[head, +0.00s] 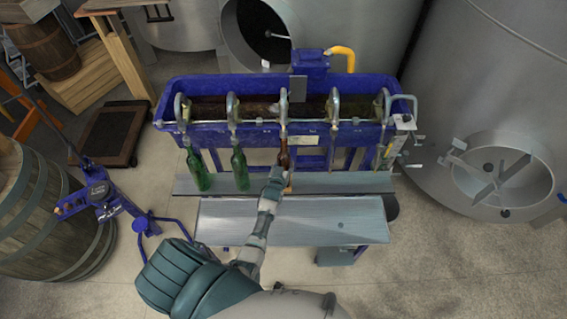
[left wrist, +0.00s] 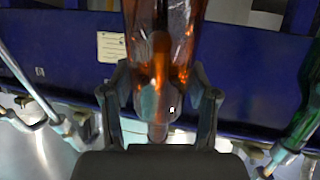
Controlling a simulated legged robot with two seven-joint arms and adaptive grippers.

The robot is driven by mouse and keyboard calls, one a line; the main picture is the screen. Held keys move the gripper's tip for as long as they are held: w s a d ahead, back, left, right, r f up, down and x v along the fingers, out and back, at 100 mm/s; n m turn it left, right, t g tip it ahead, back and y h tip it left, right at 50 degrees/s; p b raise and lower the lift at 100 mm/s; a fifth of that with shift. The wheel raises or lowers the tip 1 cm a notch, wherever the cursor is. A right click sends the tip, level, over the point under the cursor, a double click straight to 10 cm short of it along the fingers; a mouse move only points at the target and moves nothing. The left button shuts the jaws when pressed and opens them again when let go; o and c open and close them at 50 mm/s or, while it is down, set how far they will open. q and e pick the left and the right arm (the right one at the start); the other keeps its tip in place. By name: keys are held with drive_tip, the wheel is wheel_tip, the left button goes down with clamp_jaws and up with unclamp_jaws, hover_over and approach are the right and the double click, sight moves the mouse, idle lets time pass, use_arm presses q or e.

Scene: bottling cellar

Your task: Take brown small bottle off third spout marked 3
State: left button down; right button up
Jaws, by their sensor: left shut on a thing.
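The brown small bottle (head: 284,154) is upright below the third spout (head: 284,106) of the blue filler. The spout's lower end meets the bottle's mouth in the head view; I cannot tell whether it is inside the neck. My left gripper (head: 281,174) is at the bottle from the front and hides its lower part. In the left wrist view the amber glass (left wrist: 165,45) lies between the two fingers of my left gripper (left wrist: 160,100), which is shut on it. The number 3 is not readable. My right gripper is not in view.
Green bottles hang below the first (head: 198,168) and second (head: 240,166) spouts, close to the left. The fourth (head: 335,106) and fifth spouts have no bottle visible. The blue trough (head: 215,137) is behind; a grey bench (head: 300,220) in front is clear right of my arm.

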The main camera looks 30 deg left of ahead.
use_arm(q)
drive_tip(key=shift+s+r+p, duration=0.1)
drive_tip(key=shift+r+p, duration=0.3)
drive_tip(key=shift+p, duration=0.1)
drive_tip(key=shift+s+d+f+b, duration=0.5)
drive_tip(key=shift+f+b, duration=0.45)
drive_tip(key=shift+f, duration=0.65)
drive_tip(key=shift+s+d+f+b, duration=0.3)
drive_tip(key=shift+s+f+b, duration=0.5)
drive_tip(key=shift+f, duration=0.8)
drive_tip(key=shift+s+d+f+b, duration=0.45)
drive_tip(key=shift+f+b, duration=0.6)
drive_tip(key=shift+f, duration=0.55)
drive_tip(key=shift+s+d+f+b, duration=1.05)
drive_tip(key=shift+s+f+b, duration=1.35)
drive_tip(key=shift+f, duration=2.2)
drive_tip(key=s+d+r+p, duration=0.2)
drive_tip(key=s+d+p, duration=0.1)
drive_tip(key=s, duration=0.2)
drive_tip(key=shift+d+p, duration=0.3)
drive_tip(key=shift+d, duration=0.1)
